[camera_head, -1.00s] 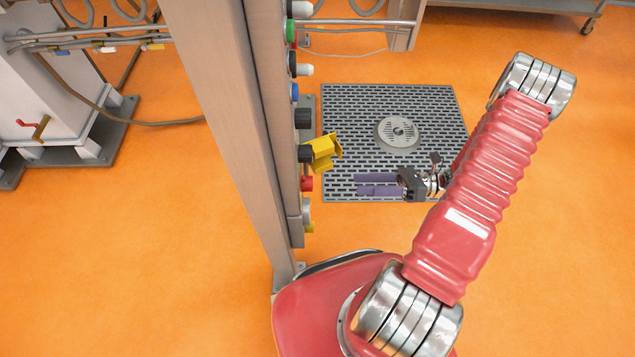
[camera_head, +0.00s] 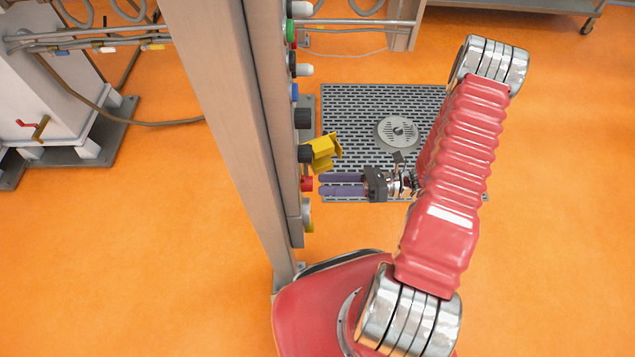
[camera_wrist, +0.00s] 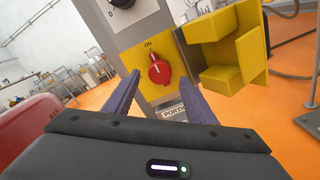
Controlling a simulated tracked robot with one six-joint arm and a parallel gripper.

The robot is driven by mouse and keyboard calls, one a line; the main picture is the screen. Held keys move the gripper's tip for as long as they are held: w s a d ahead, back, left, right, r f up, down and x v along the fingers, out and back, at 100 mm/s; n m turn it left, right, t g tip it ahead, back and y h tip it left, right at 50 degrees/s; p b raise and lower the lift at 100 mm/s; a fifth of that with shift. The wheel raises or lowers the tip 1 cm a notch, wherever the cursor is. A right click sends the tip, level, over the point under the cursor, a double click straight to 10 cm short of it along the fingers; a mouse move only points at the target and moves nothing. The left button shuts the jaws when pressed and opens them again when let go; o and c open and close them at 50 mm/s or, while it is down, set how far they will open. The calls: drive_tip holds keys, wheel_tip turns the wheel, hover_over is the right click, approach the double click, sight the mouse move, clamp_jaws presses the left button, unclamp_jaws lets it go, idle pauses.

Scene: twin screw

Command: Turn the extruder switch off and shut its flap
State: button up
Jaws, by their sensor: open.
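The extruder switch is a red rotary knob (camera_wrist: 159,71) on a yellow plate marked ON in the wrist view; its white pointer line is turned up toward that label. In the head view the red knob (camera_head: 307,184) sticks out of the panel's right side. The yellow flap (camera_wrist: 222,45) stands swung open to the right of the knob, and shows above it in the head view (camera_head: 323,152). My gripper (camera_head: 320,184) has two purple fingers, open, level with the knob and close in front of it. In the wrist view the knob lies between the fingertips (camera_wrist: 160,82); contact cannot be told.
A grey post (camera_head: 268,120) carries several other knobs and buttons above the switch, including a black one (camera_head: 302,118). A white and black dial (camera_wrist: 122,3) is above the yellow plate. A floor grate (camera_head: 360,105) lies behind; orange floor is free on the right.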

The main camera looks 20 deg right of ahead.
sight(307, 184)
drive_tip(key=shift+x, duration=2)
drive_tip(key=shift+c, duration=0.5)
drive_tip(key=c, duration=0.9)
drive_tip(key=shift+d, duration=0.25)
drive_tip(key=shift+c, duration=0.2)
drive_tip(key=shift+a, duration=0.15)
